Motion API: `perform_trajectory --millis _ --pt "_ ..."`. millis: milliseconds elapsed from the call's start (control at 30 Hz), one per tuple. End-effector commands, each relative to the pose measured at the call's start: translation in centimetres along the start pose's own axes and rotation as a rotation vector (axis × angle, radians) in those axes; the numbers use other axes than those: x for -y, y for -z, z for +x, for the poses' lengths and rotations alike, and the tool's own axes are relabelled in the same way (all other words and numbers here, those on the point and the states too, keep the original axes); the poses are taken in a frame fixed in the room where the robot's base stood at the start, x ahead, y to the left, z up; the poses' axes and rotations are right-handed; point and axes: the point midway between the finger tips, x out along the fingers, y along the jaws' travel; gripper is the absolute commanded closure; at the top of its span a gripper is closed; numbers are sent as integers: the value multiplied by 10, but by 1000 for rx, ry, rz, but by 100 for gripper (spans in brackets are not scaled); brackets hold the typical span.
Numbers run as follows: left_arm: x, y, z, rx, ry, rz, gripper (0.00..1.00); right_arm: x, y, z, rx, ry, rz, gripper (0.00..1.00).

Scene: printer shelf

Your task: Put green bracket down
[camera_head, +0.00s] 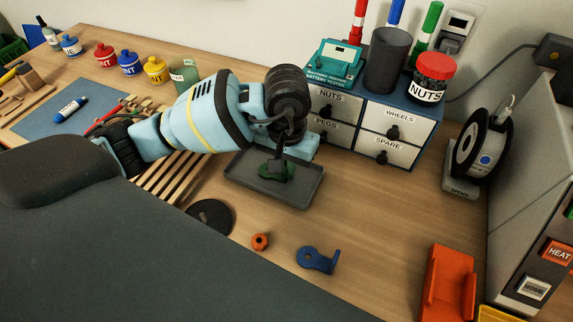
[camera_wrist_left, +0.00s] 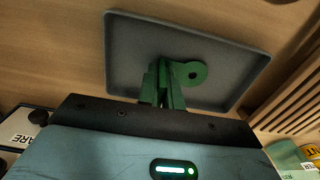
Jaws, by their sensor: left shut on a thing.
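The green bracket (camera_head: 267,171) is over the dark grey tray (camera_head: 297,197), near the tray's middle. In the left wrist view the green bracket (camera_wrist_left: 188,73) shows its rounded end with a hole, above the bare floor of the tray (camera_wrist_left: 130,45). My left gripper (camera_head: 281,172) reaches down from above and is shut on the bracket. Whether the bracket touches the tray floor I cannot tell. The gripper hides part of the bracket. My right gripper is not in view.
A drawer unit (camera_head: 345,142) stands right behind the tray. A slatted wooden rack (camera_head: 172,178) is left of it. A black disc (camera_head: 211,216), orange nut (camera_head: 260,242), blue bracket (camera_head: 318,261) and orange part (camera_head: 448,285) lie in front. Bare table lies to the right.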

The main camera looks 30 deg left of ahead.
Motion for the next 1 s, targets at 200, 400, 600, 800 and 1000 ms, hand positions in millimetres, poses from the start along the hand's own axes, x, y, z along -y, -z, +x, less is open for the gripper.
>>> perform_trajectory --millis 200,400,600,800,1000 --pt "0 0 2 1 0 0 100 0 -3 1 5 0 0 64" --pt "0 0 4 0 0 0 77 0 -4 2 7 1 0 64" --pt "0 0 3 0 0 0 71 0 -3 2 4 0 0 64" --pt "0 0 -1 -1 0 0 71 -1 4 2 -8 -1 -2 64" --pt "0 1 -26 -6 -1 1 71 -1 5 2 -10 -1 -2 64"
